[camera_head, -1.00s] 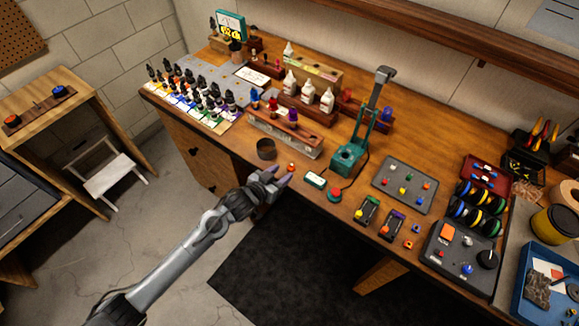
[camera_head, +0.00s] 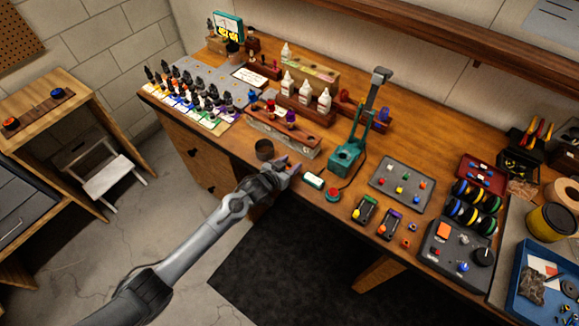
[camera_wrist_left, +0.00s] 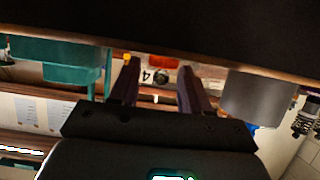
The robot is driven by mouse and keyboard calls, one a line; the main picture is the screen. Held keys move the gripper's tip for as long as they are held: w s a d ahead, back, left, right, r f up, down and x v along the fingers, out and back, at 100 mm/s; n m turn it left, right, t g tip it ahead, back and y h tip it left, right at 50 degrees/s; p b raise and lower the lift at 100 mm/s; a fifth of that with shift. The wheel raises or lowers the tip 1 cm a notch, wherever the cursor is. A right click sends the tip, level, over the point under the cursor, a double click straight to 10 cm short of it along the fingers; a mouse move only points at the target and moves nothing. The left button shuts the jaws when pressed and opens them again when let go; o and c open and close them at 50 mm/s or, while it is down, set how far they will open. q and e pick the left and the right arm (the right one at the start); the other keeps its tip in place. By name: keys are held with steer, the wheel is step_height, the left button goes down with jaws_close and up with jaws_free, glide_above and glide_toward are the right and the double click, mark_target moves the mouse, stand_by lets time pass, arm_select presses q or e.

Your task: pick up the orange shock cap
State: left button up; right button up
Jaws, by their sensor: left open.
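My right gripper is not in view.
A white-green piece (camera_head: 314,180) and a red button (camera_head: 333,195) lie just right of the gripper. A teal press (camera_head: 348,158) stands behind them. Floor is free in front.

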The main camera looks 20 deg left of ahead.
arm_select(q)
jaws_close()
stand_by(0.8)
